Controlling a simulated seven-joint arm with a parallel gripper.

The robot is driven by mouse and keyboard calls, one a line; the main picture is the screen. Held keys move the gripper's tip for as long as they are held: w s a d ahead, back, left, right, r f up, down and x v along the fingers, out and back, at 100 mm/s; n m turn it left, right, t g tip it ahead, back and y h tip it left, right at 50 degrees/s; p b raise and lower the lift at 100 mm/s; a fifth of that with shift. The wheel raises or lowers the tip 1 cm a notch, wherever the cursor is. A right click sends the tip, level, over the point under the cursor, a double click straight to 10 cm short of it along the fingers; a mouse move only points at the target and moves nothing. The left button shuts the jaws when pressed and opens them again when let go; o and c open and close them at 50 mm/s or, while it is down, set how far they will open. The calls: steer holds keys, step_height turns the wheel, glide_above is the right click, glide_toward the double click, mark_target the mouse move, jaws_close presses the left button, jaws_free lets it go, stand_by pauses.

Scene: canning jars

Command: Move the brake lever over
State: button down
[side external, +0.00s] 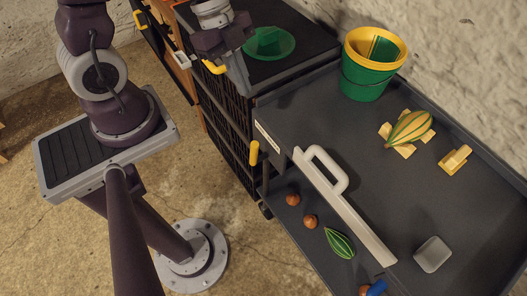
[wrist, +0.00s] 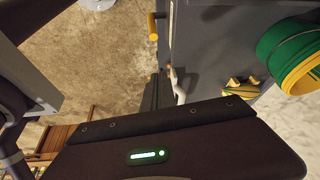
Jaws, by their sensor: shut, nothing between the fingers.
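A yellow upright grip (side external: 253,152), which looks like the brake lever, sits at the left edge of the dark cart, near its corner. It also shows in the wrist view as a yellow bar (wrist: 153,27) near the top middle. My gripper (side external: 230,60) is at the top of the side view, over the dark crate unit, above and left of the yellow grip and apart from it. It is shut and empty. Its fingertips are hard to make out there, and my own dark housing hides much of the lower wrist view.
The cart top (side external: 300,105) carries a white handled bar (side external: 345,205), a green and yellow bucket (side external: 372,65), a striped gourd (side external: 409,128), a yellow block (side external: 455,160) and a grey block (side external: 432,254). A green dish (side external: 285,47) lies on the crate unit. Floor left of the cart is open.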

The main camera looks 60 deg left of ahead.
step_height(320, 180, up, 5)
steer(key=w+d+r+t+y, duration=0.2)
steer(key=w+t, duration=0.2)
steer(key=w, duration=0.5)
steer(key=w+d+r+t+y, duration=0.2)
steer(key=w+t, duration=0.1)
steer(key=w, duration=0.6)
steer(key=s+d+f+g+y, duration=0.25)
steer(key=s+g, duration=0.25)
steer(key=s, duration=0.3)
steer(key=s+d+f+g+y, duration=0.2)
steer(key=s+d+g, duration=0.2)
steer(key=s, duration=0.5)
steer(key=w+d+f+x, duration=0.1)
steer(key=d+x, duration=0.1)
steer(key=x, duration=1)
steer(key=d+f+x, duration=0.1)
steer(key=d+x, duration=0.1)
steer(key=x, duration=1.1)
steer(key=shift+w+d+f, duration=0.2)
steer(key=shift+w, duration=0.3)
